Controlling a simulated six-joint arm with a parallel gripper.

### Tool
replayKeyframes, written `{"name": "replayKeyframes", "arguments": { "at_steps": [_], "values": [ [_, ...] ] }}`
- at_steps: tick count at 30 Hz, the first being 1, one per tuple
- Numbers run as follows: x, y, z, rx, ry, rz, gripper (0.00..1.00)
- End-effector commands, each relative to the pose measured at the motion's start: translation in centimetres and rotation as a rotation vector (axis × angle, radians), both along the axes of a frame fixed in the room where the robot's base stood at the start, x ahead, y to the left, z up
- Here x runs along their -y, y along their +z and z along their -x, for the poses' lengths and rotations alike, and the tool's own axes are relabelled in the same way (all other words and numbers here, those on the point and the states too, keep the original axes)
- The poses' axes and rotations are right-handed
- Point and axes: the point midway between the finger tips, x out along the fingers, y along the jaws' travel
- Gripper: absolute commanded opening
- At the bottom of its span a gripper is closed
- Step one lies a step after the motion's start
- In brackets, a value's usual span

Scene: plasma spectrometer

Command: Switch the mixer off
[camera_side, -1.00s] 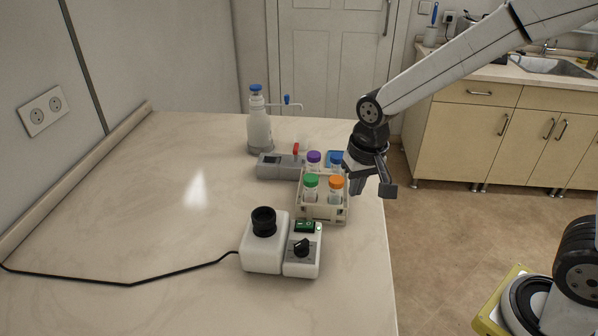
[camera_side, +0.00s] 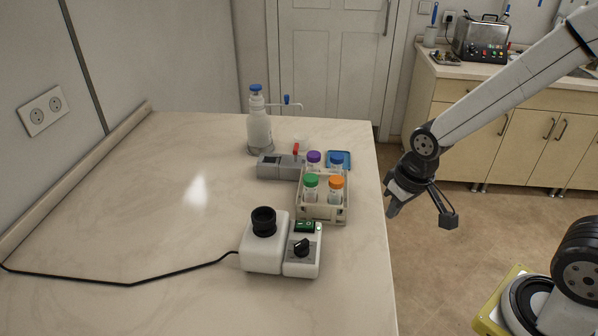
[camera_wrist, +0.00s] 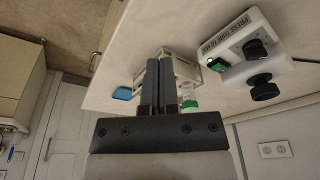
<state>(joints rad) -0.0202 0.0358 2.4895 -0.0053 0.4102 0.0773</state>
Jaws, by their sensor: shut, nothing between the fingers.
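The mixer (camera_side: 263,257) is a white two-part box on the table's front half, with a black cup (camera_side: 264,220) on its left part. Its right part carries a black knob (camera_side: 302,248) and a green-lit switch (camera_side: 305,226). In the wrist view the mixer (camera_wrist: 241,40) is at the upper right, with the switch (camera_wrist: 216,64), knob (camera_wrist: 255,50) and cup (camera_wrist: 264,88) all visible. My gripper (camera_side: 392,209) is off the table's right edge, apart from the mixer. In the wrist view its fingers (camera_wrist: 158,82) are together and empty.
A rack (camera_side: 322,212) with several coloured-cap tubes stands just behind the mixer. Behind it are a grey device (camera_side: 278,167), a blue tray (camera_side: 346,156) and a dispenser bottle (camera_side: 259,130). A black cable (camera_side: 130,284) runs left.

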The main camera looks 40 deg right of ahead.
Motion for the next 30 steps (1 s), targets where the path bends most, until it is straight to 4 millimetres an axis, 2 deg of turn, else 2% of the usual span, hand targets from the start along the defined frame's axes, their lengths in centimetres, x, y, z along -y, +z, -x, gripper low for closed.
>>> {"name": "replayKeyframes", "arguments": {
  "at_steps": [8,18,24,30],
  "values": [
    [-2.3,1.7,-5.1,-0.081,-0.165,-0.023,0.0],
    [-6.5,4.3,-11.2,-0.191,-0.432,-0.004,0.0],
    [-9.2,5.8,-13.9,-0.235,-0.59,0.03,0.0],
    [-11.0,6.8,-15.4,-0.258,-0.706,0.061,0.0]
  ]
}}
